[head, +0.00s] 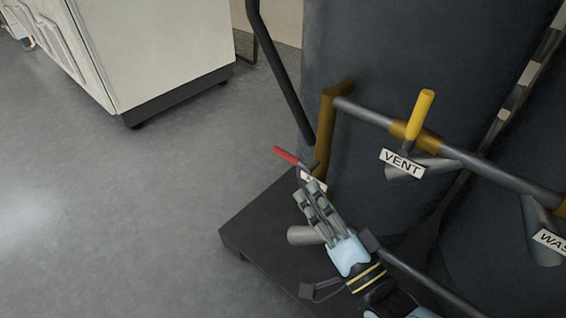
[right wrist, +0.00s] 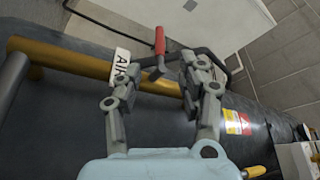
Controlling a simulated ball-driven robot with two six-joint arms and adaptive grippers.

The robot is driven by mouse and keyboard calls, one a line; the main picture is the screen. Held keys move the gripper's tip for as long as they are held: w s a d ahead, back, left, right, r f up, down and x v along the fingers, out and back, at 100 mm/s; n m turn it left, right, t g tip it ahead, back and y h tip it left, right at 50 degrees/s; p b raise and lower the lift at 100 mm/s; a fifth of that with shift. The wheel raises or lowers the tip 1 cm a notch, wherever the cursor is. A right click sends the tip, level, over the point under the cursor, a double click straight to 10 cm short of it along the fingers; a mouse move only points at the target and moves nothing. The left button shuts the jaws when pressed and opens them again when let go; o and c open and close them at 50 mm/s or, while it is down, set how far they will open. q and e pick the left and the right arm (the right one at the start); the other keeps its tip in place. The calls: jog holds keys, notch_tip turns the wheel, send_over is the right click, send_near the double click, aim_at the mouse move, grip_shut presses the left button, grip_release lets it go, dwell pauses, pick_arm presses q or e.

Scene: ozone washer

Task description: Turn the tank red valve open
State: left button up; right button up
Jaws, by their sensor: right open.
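The red valve handle (head: 286,155) sticks out up and to the left from the pipework at the tank's (head: 370,75) lower left. A white tag (head: 314,181) beside it is partly hidden by my gripper; in the right wrist view the tag (right wrist: 122,66) reads "AIR". My right gripper (head: 309,190) is open, its fingertips just below the red handle. In the right wrist view the red handle (right wrist: 160,41) stands ahead of the gap between the open fingers (right wrist: 163,68), with no visible grip on it. My left gripper is not in view.
A yellow handle (head: 420,114) with a "VENT" tag (head: 402,163) is on the pipe to the right. A second dark tank stands at right. The tank rests on a dark base (head: 262,225). A white cabinet (head: 150,50) is at upper left; the grey floor between is clear.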

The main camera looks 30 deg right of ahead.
aim_at(289, 162)
jog(key=b+x, duration=0.1)
jog(key=x, duration=0.8)
jog(key=shift+w, duration=0.3)
jog(key=shift+w+r+b, duration=0.15)
jog(key=shift+w+b, duration=0.15)
jog(key=shift+w, duration=0.2)
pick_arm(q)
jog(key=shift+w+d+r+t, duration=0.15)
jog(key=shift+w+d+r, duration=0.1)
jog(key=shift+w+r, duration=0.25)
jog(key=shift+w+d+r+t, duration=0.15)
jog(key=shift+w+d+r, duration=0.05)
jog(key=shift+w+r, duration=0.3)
pick_arm(e)
grip_shut()
